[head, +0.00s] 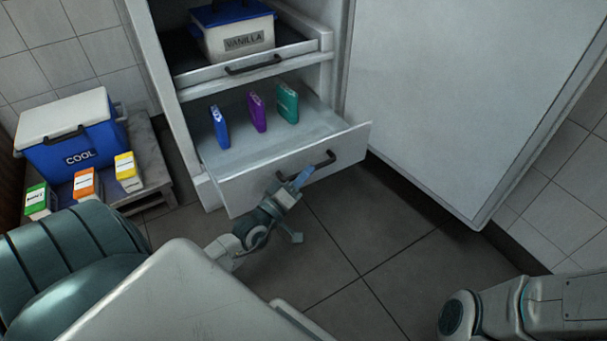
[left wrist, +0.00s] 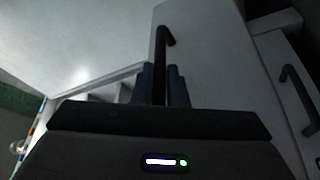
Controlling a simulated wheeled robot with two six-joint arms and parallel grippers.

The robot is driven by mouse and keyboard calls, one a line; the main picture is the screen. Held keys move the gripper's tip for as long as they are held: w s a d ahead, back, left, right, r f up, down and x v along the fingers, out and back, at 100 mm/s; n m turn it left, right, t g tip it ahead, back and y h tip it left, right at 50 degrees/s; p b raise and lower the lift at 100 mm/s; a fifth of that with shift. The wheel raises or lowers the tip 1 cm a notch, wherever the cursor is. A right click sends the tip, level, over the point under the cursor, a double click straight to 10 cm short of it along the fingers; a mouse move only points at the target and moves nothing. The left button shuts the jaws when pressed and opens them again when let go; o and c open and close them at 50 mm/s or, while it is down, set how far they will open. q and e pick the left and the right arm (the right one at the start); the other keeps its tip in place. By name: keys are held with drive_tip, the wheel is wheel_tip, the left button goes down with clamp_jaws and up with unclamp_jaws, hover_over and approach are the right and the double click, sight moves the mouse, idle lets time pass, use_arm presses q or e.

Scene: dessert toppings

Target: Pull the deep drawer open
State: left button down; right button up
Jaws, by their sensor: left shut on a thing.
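The deep drawer (head: 240,188) is the lower drawer of the white cabinet, and it stands pulled out. A blue, a purple and a teal packet stand upright inside it. Its dark bar handle (head: 325,168) is on the front panel. My left gripper (head: 304,178) is at the left part of this handle. In the left wrist view the gripper (left wrist: 160,85) has its fingers on both sides of the handle (left wrist: 166,38), shut on it. My right gripper is out of view; only part of my right arm shows at the lower right.
Above is a shallower drawer (head: 250,69) holding a white tub with a blue lid marked VANILLA (head: 243,40). The cabinet door (head: 460,90) stands open at right. A blue cooler (head: 75,145) and several small cartons stand on a low platform at left. The floor before the drawer is clear.

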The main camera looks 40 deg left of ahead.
use_arm(q)
drive_tip(key=c, duration=1.5)
unclamp_jaws()
drive_tip(key=shift+o, duration=0.2)
drive_tip(key=p+v, duration=0.1)
drive_tip(key=v, duration=0.9)
drive_tip(key=shift+s+p, duration=0.3)
drive_tip(key=shift+s, duration=0.1)
